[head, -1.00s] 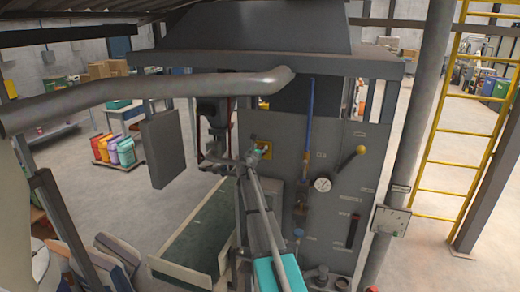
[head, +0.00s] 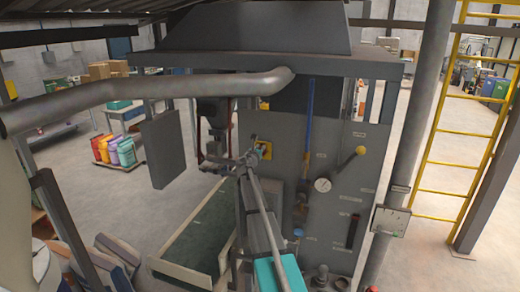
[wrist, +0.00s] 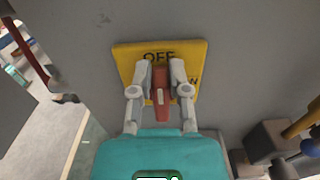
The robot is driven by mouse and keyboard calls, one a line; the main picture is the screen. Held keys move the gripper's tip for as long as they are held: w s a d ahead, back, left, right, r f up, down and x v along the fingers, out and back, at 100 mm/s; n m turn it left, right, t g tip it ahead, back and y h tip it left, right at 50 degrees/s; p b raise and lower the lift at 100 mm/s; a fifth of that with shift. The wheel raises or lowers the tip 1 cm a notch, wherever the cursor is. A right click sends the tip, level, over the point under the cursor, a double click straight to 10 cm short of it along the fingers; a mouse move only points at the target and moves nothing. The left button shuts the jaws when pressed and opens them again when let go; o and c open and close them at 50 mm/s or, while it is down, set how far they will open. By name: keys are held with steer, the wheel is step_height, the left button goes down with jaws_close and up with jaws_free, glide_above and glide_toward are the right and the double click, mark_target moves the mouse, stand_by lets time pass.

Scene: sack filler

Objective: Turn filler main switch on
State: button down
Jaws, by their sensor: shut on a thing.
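The main switch is a red handle (wrist: 160,94) on a yellow plate (wrist: 128,58) fixed to the grey filler panel. The plate reads OFF above the handle; a second label at its lower right is partly hidden by my right finger. The handle stands roughly upright in the wrist view, under the OFF mark. My gripper (wrist: 162,75) is shut on the handle, one grey finger at each side. In the head view the yellow plate (head: 267,145) shows small on the panel's left part, with my gripper (head: 256,154) at it, too small for detail.
A dark hanging box (head: 163,148) is to the left. A thick pipe (head: 150,88) crosses above.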

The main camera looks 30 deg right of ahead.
mark_target(266, 153)
steer(key=shift+s+f+m, duration=0.1)
steer(key=shift+s+m, duration=0.1)
steer(key=shift+m, duration=0.1)
steer(key=m, duration=0.4)
steer(key=s+d+f+m+b, duration=0.1)
steer(key=m, duration=0.3)
steer(key=f+m+b, duration=0.1)
steer(key=m, duration=0.4)
steer(key=shift+s+d, duration=0.3)
steer(key=shift+f+m+b, duration=0.15)
steer(key=shift+m, duration=0.9)
steer(key=shift+f+m+b, duration=0.15)
steer(key=shift+m, duration=0.9)
steer(key=shift+w, duration=0.1)
steer(key=c, duration=0.6)
jaws_free()
steer(key=shift+d, duration=0.1)
steer(key=shift+w+f, duration=0.1)
